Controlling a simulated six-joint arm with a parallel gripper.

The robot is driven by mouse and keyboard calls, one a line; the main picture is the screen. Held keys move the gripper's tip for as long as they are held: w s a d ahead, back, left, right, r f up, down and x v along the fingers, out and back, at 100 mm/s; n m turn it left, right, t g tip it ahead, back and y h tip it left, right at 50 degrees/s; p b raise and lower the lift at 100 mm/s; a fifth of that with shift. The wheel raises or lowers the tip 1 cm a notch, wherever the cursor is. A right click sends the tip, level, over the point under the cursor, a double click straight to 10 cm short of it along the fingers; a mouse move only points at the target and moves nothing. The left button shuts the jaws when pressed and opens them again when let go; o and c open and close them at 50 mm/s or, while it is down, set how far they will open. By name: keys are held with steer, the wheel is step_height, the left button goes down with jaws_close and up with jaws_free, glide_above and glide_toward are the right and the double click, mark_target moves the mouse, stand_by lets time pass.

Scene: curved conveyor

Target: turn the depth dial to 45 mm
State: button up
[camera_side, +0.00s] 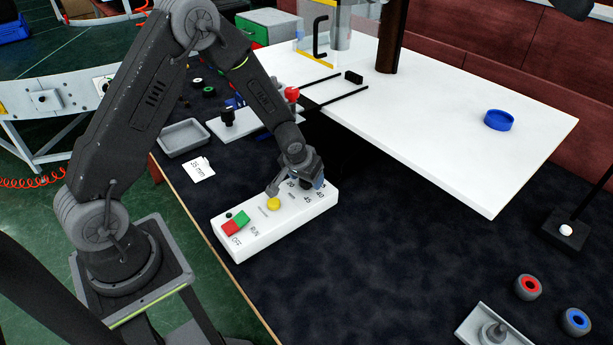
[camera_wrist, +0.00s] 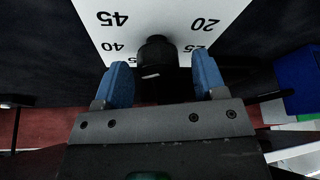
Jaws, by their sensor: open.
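The depth dial is a black knob (camera_wrist: 156,52) on a white control box (camera_side: 285,222). In the wrist view a short pale mark shows on its lower part. Upside-down numbers surround it: 45 and 40 on the left, 20 and 25 on the right. The mark points at neither 45 nor 40; any number below the knob is hidden. My gripper (camera_wrist: 163,78) is open, its blue fingers on either side of the knob's lower part with gaps showing. In the side view my gripper (camera_side: 308,180) is over the box's far end and mostly hides the dial.
The box also carries a yellow button (camera_side: 273,204), a green button (camera_side: 241,217) and a red button (camera_side: 230,228). A "35 mm" card (camera_side: 198,170) and grey tray (camera_side: 183,138) lie left. A white tabletop (camera_side: 460,150) stands behind, close to my gripper.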

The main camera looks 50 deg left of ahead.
steer(key=v, duration=1.4)
steer(key=shift+w, duration=0.1)
steer(key=w+f+n, duration=0.1)
steer(key=f+n, duration=0.1)
steer(key=f, duration=0.2)
steer(key=w+f+n+g+y, duration=0.1)
steer(key=w+f+n, duration=0.1)
steer(key=f, duration=0.2)
steer(key=w+a+f+n+y, duration=0.1)
steer(key=f+n, duration=0.1)
steer(key=f, duration=0.3)
steer(key=shift+w+a, duration=0.15)
steer(key=shift+w, duration=0.15)
